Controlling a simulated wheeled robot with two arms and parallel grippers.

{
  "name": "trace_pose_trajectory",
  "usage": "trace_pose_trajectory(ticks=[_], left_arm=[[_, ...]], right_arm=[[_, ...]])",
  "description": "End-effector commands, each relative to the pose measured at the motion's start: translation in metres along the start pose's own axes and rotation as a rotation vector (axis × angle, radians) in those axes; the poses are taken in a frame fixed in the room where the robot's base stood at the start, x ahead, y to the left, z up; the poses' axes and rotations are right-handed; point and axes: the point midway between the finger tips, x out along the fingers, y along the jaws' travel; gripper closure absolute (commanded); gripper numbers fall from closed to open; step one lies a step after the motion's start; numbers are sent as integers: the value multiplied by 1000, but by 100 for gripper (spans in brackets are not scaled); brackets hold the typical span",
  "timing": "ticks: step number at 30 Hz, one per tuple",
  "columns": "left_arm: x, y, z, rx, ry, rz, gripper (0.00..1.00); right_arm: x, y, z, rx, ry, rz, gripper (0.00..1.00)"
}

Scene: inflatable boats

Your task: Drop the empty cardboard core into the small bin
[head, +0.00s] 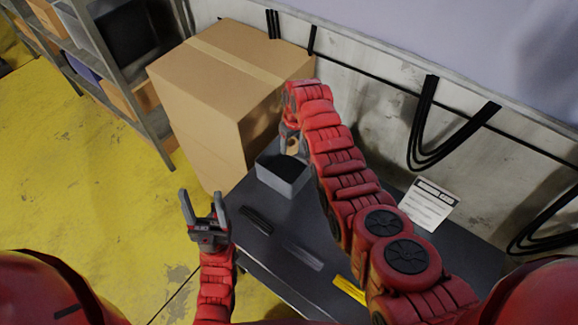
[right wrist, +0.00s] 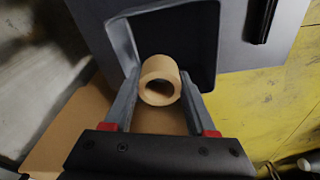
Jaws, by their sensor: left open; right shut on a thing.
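The cardboard core (right wrist: 160,80) is a short tan tube, held between the two fingers of my right gripper (right wrist: 158,88) in the right wrist view. In that view it overlaps the dark opening of the small bin (right wrist: 209,80), near the bin's edge. In the head view the small grey bin (head: 284,181) stands on the dark table, and a bit of the core (head: 292,146) shows at the end of my right arm, over the bin's back side. My right gripper is mostly hidden there by the arm. My left gripper (head: 204,206) is open and empty, left of the table.
A large cardboard box (head: 215,95) stands behind and left of the bin. The dark table (head: 300,235) also bears a black tool (head: 257,220) and a yellow object (head: 350,289). A white sheet (head: 429,204) lies at right. Shelving (head: 110,70) stands at the far left.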

Motion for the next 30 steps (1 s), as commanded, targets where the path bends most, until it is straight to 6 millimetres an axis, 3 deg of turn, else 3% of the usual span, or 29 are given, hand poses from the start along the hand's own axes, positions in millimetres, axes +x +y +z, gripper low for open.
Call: trace_pose_trajectory(ticks=[9,20,21,26,30], left_arm=[[-25,1,4,0,0,0,38],[-26,1,4,0,0,0,38],[-26,1,4,0,0,0,38],[-26,1,5,0,0,0,38],[-26,1,5,0,0,0,38]], right_arm=[[41,0,5,0,-1,0,95],[45,0,6,0,0,0,95],[45,0,6,0,0,0,36],[45,0,6,0,-1,0,8],[45,0,6,1,-1,0,8]])
